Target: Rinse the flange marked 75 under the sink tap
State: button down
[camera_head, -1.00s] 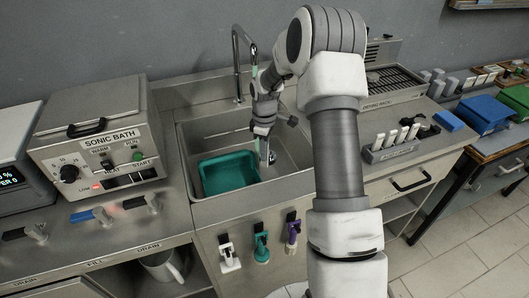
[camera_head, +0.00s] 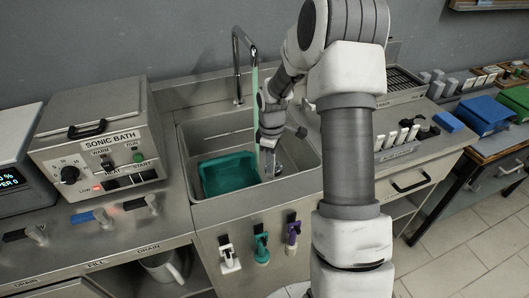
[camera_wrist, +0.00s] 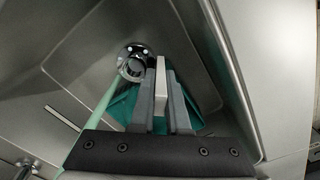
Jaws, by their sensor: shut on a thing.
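My gripper (camera_head: 270,148) is down in the sink (camera_head: 187,165). In the wrist view its fingers (camera_wrist: 160,118) are closed on a light grey bar-like piece (camera_wrist: 161,84). A round metal ring with small bright spots (camera_wrist: 132,64) shows just beyond the fingertips. I cannot tell whether it is joined to the held piece, and no 75 marking is legible. A shiny round metal piece (camera_head: 277,168) shows below the gripper in the head view. The tap (camera_head: 237,65) arches over the sink. A pale green stream (camera_head: 255,90) falls from it, just left of the gripper; it also shows in the wrist view (camera_wrist: 96,122).
A teal tub (camera_head: 228,175) stands in the sink, left of the gripper. White, green and purple-handled tools (camera_head: 261,246) hang on the sink front. The sonic bath (camera_head: 110,150) stands on the left. A rack with white-topped pieces (camera_head: 398,143) stands on the right.

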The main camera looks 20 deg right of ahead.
jog(key=shift+r+p, duration=2.9)
jog(key=shift+r, duration=1.35)
